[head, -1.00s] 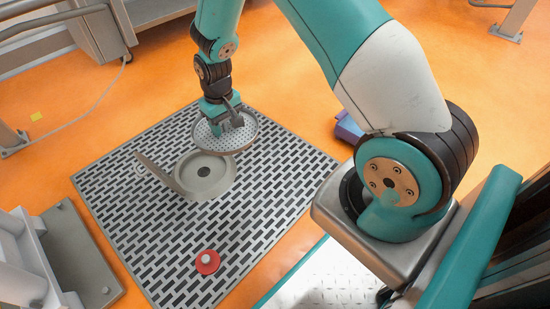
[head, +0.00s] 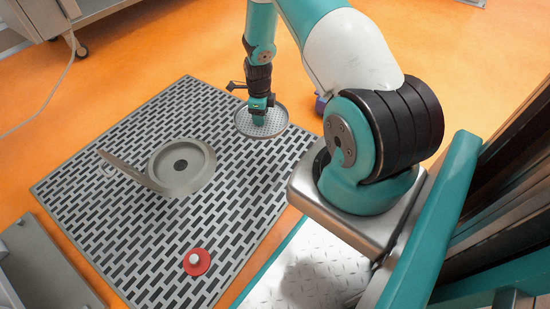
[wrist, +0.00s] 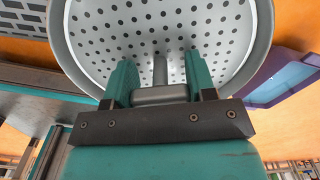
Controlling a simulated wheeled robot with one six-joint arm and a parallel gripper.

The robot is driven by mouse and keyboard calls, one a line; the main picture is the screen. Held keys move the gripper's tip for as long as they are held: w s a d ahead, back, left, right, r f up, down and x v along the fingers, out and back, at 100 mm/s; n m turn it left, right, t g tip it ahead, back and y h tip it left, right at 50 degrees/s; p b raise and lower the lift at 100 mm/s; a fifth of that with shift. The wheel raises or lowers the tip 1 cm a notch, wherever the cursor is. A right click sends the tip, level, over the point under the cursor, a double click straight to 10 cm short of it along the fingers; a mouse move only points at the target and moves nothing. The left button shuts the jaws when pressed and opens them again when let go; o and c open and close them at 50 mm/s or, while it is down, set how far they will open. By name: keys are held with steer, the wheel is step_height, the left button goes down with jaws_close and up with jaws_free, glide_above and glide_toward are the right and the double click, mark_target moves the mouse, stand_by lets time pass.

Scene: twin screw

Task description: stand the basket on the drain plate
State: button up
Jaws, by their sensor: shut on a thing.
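The basket (head: 246,124) is a round, shallow grey dish with a perforated floor and a raised rim. My gripper (head: 262,118) is shut on its central stem and holds it above the right part of the slotted plate. In the wrist view, the basket (wrist: 95,30) fills the top, with its stem (wrist: 160,68) between my two teal fingers (wrist: 160,82). The drain plate (head: 110,235) is a large grey slotted square on the orange floor. A round grey drain fitting (head: 196,160) with a central dark hole sits on it, its lid (head: 130,170) tilted up at the left.
A red disc with a white knob (head: 197,262) lies near the plate's front edge. A grey panel (head: 45,265) is at the lower left. A blue-purple box (wrist: 285,85) is beyond the basket at the right. Much of the slotted plate is clear.

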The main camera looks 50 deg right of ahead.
mark_target(270, 118)
steer(key=d+f+m, duration=0.1)
steer(key=s+f+m, duration=0.1)
steer(key=m, duration=0.1)
steer(key=d+f+m, duration=0.1)
steer(key=shift+s+d+b, duration=0.35)
steer(key=shift+b, duration=0.05)
steer(key=shift+m, duration=0.4)
step_height(270, 118, down, 15)
steer(key=b, duration=0.8)
steer(key=shift+f, duration=0.15)
steer(key=shift+f+b, duration=1.6)
steer(key=shift+f, duration=0.75)
steer(key=shift+r, duration=0.1)
steer(key=o, duration=1)
